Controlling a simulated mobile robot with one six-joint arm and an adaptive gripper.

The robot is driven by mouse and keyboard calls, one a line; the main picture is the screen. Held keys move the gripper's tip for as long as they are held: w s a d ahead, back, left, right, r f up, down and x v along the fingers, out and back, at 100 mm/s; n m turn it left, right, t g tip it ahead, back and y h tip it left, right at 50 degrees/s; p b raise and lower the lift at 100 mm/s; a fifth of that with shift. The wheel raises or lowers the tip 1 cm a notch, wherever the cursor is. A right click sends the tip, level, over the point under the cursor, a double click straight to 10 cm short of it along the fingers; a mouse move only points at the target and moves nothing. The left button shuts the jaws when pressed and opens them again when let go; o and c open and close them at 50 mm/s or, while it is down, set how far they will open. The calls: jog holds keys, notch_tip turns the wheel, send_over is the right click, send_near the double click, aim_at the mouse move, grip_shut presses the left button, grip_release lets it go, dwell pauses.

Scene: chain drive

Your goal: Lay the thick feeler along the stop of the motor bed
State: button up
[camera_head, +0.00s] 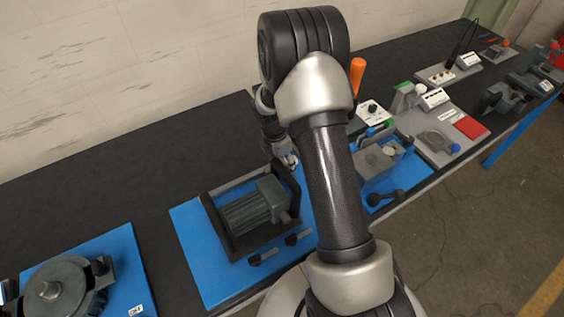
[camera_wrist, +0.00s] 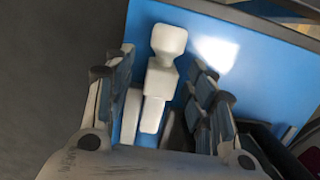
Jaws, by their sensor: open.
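My gripper (camera_head: 283,155) reaches down at the far right corner of the motor bed (camera_head: 210,222), a dark frame holding a grey ribbed motor (camera_head: 252,207). In the wrist view my gripper (camera_wrist: 161,85) is open, with a finger on each side of a pale piece (camera_wrist: 161,80). This piece has a blocky head and a narrow shank, and it looks like a feeler. Another pale strip (camera_wrist: 131,115) shows beside the left finger. I cannot tell which is thick, or whether the fingers touch the piece. The stop cannot be made out.
The motor bed stands on a blue plate (camera_head: 189,235) with two dark clamp handles (camera_head: 262,257) at its front. My arm hides part of the plate. A blue fixture (camera_head: 425,170) stands to the right, and a round dark machine (camera_head: 55,287) lies front left. Dark bench top is free between.

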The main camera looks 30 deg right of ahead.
notch_tip(320, 180, up, 12)
jog(key=a, duration=0.1)
jog(key=shift+a, duration=0.3)
jog(key=shift+s+f, duration=0.1)
dwell(0.5)
